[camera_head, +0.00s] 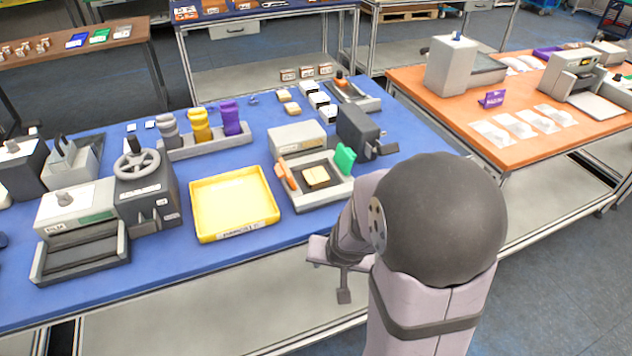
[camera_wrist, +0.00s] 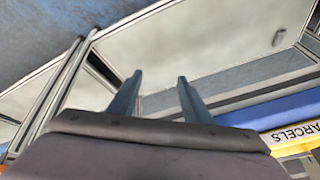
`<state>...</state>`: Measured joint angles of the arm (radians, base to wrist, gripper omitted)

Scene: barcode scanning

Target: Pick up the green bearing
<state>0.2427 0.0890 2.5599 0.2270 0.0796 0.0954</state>
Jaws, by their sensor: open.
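No thing is clearly recognisable as a green bearing. A green upright piece (camera_head: 345,158) stands at the right side of a grey tray fixture (camera_head: 322,196) on the blue table; I cannot tell whether it is a bearing. A small flat green item (camera_head: 99,36) lies on the brown table at the back left. My gripper (camera_wrist: 157,84) is open in the wrist view, its two fingers apart with nothing between them. In the head view my gripper is partly hidden by my arm, low in front of the blue table's front edge. The wrist view shows no green object.
A yellow tray (camera_head: 270,203) labelled PARCELS lies left of the fixture; its corner shows in the wrist view. A grey machine with a handwheel (camera_head: 137,166) stands farther left. A rack (camera_head: 205,144) holds grey, yellow and purple pieces. An orange table (camera_head: 450,105) is at the right.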

